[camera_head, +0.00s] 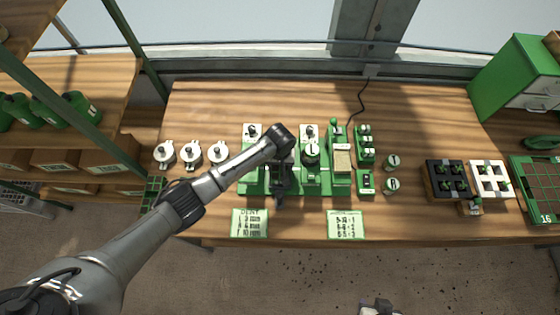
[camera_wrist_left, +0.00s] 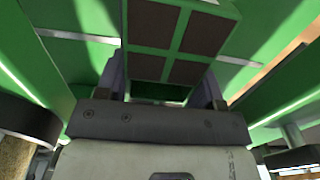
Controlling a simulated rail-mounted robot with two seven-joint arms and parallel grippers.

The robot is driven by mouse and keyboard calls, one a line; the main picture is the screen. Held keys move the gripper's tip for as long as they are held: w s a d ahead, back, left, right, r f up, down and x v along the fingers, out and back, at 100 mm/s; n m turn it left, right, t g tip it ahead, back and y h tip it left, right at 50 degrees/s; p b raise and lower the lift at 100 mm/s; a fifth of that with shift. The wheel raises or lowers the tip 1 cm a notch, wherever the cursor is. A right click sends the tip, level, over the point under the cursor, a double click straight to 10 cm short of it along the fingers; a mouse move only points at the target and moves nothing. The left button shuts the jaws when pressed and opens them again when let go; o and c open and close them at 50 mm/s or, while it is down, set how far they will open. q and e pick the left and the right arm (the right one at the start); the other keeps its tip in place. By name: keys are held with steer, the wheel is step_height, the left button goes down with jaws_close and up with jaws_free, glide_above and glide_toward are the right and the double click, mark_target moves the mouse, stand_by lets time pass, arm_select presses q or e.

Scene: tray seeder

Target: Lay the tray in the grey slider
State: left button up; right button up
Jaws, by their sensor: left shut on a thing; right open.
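The tray is a small green tray (camera_wrist_left: 172,53) with dark brown cells, in the top middle of the left wrist view. My left gripper (camera_head: 280,193) is shut on it, with a finger on each side of it in the wrist view. In the head view my left gripper points down over the green seeder machine (camera_head: 313,188) at mid-table, and my arm hides the tray. I cannot make out the grey slider; my left arm covers that part of the machine. My right gripper (camera_head: 380,307) shows only in part at the bottom edge, empty and away from the table.
Several white round lidded pieces (camera_head: 192,153) stand left of the machine. Two label cards (camera_head: 249,223) lie at the front edge. A black block (camera_head: 447,180), a white block (camera_head: 491,178) and a green grid tray (camera_head: 541,190) are at the right. A shelf stands left.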

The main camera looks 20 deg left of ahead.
stand_by(0.8)
arm_select(q)
steer(key=shift+p, duration=0.45)
steer(key=o, duration=1.1)
steer(key=shift+o, duration=0.7)
steer(key=shift+r, duration=0.1)
steer(key=shift+r+p, duration=1.65)
steer(key=shift+p, duration=0.35)
steer(key=shift+r+p, duration=2.7)
steer(key=shift+p, duration=0.25)
